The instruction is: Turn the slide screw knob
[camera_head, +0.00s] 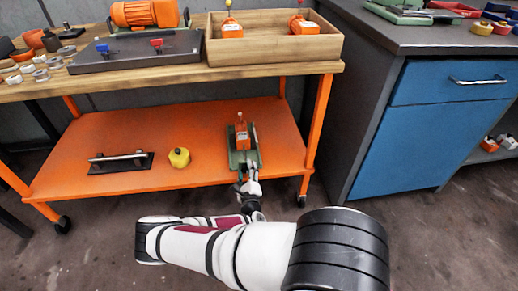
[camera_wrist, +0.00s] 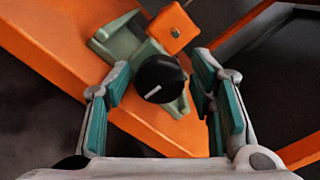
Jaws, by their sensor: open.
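The slide screw device is a green base (camera_head: 236,158) with an orange block (camera_head: 242,137), on the right end of the cart's lower orange shelf. In the wrist view its black round knob (camera_wrist: 161,79) with a white mark faces me. The green base (camera_wrist: 122,44) and orange block (camera_wrist: 174,28) show behind the knob. My gripper (camera_wrist: 162,92) is open, with one teal-padded finger on each side of the knob in this view. In the head view my gripper (camera_head: 249,187) is at the front end of the device, and the knob is hidden there.
A yellow knob (camera_head: 179,157) and a black plate with a bar handle (camera_head: 121,161) sit left on the orange shelf (camera_head: 75,150). The wooden top (camera_head: 30,92) with a tray (camera_head: 270,52) is above. A blue cabinet (camera_head: 440,120) stands right.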

